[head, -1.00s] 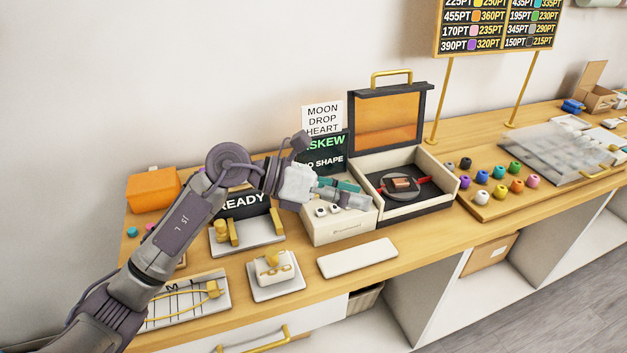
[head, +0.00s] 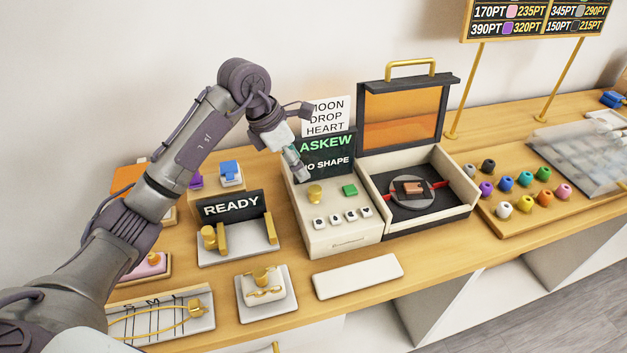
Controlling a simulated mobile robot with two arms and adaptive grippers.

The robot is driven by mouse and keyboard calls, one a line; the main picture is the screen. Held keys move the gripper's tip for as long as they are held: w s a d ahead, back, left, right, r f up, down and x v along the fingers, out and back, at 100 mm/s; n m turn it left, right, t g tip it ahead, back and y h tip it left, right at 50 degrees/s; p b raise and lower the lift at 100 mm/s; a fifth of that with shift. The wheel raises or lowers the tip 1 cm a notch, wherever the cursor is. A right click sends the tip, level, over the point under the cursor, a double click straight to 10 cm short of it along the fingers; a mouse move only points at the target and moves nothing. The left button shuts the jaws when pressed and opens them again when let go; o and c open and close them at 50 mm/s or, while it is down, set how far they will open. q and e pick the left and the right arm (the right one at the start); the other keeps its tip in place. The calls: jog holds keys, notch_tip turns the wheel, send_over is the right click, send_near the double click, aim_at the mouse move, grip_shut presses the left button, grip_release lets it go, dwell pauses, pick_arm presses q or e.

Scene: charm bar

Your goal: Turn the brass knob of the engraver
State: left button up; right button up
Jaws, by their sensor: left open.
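The engraver (head: 345,238) is a cream box with an open lid and orange window on its right part. Its brass knob (head: 315,192) stands on the left control panel, left of a green button (head: 349,190) and behind a row of several white keys. A dark screen (head: 326,153) behind the knob reads "ASKEW" and "NO SHAPE". A copper piece (head: 411,187) lies on the round plate in the open bay. My left gripper (head: 301,174) is open, pointing down just above and behind the knob, apart from it as far as I can tell. My right gripper is out of view.
A "READY" stand (head: 231,206) with brass posts is left of the engraver. A white pad (head: 358,276) and a small tray with a brass piece (head: 266,288) lie in front. Coloured beads on a wooden board (head: 520,222) are to the right.

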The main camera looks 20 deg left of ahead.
aim_at(314, 189)
pick_arm(q)
jog(key=p+x, duration=0.1)
jog(key=x, duration=0.3)
jog(key=shift+w+d, duration=0.1)
jog(key=p+x, duration=0.1)
jog(key=x, duration=0.3)
jog(key=shift+w, duration=0.2)
jog(key=shift+f, duration=0.4)
jog(key=shift+d+f, duration=0.1)
jog(key=shift+f, duration=0.1)
jog(key=shift+w+f, duration=0.1)
jog(key=shift+c, duration=0.6)
grip_shut()
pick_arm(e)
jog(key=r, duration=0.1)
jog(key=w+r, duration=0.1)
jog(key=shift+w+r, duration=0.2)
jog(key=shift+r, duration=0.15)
